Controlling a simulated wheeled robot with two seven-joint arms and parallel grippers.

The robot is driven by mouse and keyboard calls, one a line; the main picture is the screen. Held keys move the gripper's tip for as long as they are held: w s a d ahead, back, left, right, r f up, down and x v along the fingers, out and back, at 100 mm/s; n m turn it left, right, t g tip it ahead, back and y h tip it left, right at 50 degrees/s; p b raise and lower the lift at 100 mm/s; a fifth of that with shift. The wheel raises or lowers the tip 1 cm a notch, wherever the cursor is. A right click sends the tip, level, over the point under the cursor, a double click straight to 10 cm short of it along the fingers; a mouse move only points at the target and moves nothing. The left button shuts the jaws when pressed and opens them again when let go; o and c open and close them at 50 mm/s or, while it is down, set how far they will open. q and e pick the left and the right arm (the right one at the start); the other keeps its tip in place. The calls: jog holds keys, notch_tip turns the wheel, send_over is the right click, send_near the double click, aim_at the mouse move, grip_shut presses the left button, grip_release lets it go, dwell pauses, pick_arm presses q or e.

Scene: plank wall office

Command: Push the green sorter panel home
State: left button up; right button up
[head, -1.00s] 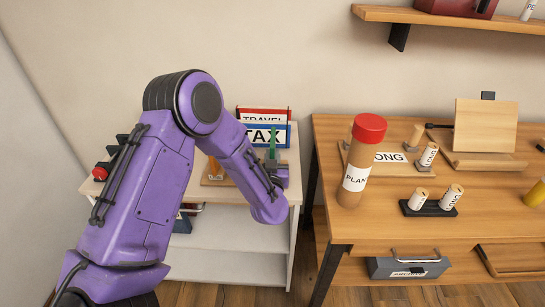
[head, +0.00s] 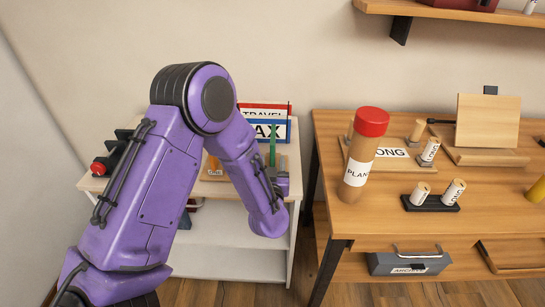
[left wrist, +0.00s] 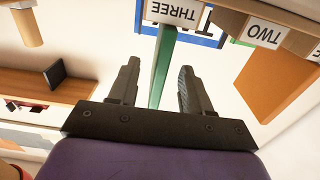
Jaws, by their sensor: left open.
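The green sorter panel (head: 272,146) stands upright as a thin edge on the white shelf unit, in front of the TAX and TRAVEL signs. In the left wrist view the green panel (left wrist: 160,66) shows between the two dark fingers of my left gripper (left wrist: 159,72), with visible gaps on both sides. A THREE label (left wrist: 174,12) is at its end and a TWO label (left wrist: 265,30) is to the right. In the head view my left gripper (head: 282,168) is by the panel, partly hidden behind my purple forearm. The panel's lower part is hidden. My right gripper is not in view.
An orange panel (left wrist: 275,82) stands right of the green one in the wrist view. The white shelf top (head: 108,183) has a dark item with a red knob (head: 98,169) at left. A wooden table (head: 400,225) with a red-capped tube (head: 363,155) stands at right.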

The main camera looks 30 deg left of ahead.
pick_arm(q)
jog(key=v, duration=0.6)
jog(key=shift+s+d+b, duration=0.15)
jog(key=shift+b, duration=0.15)
